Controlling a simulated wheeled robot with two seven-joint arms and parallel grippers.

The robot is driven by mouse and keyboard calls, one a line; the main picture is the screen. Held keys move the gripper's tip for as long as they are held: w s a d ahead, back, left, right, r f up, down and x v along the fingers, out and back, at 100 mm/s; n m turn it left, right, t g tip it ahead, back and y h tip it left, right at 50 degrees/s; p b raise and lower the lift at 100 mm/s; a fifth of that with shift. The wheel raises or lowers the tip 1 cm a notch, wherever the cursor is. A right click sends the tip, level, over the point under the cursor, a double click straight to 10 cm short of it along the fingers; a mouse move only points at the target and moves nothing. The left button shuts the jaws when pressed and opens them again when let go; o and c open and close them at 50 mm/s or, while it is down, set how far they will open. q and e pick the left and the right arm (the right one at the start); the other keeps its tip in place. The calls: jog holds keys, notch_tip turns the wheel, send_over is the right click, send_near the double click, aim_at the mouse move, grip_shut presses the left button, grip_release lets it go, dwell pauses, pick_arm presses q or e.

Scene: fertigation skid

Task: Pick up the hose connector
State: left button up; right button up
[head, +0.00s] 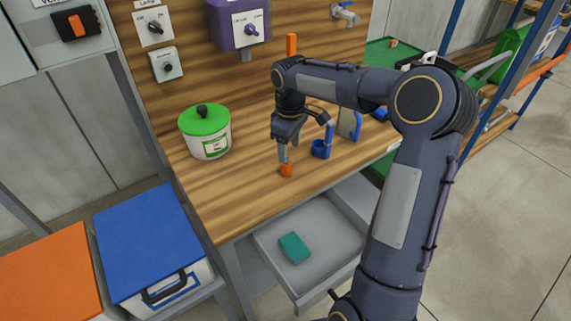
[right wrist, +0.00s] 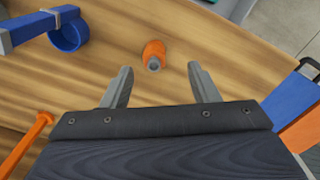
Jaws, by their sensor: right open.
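The hose connector (head: 286,170) is a small orange piece on the wooden worktop (head: 247,180), near its front edge. In the right wrist view the connector (right wrist: 153,54) shows a grey, open-looking end and lies just beyond the fingertips, roughly between their lines. My right gripper (head: 288,153) points down just above the connector, and hides part of it in the head view. In the right wrist view the gripper's two fingers (right wrist: 159,70) are apart with nothing between them. My left gripper is not in view.
A blue ring-shaped holder (head: 321,149) stands right of the gripper, close by. A white tub with a green lid (head: 205,131) stands at the left. Below the front edge, an open grey drawer (head: 334,215) holds a teal sponge (head: 294,247). The worktop between tub and connector is clear.

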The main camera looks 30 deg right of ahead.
aim_at(286, 166)
jog(key=shift+w+d+f, duration=0.2)
jog(key=shift+w+f, duration=0.2)
jog(key=shift+f, duration=0.45)
jog(key=f, duration=0.4)
jog(key=w+f+p, duration=0.1)
jog(key=f, duration=0.2)
jog(key=shift+a, duration=0.15)
jog(key=shift+c, duration=0.3)
jog(key=c, duration=1)
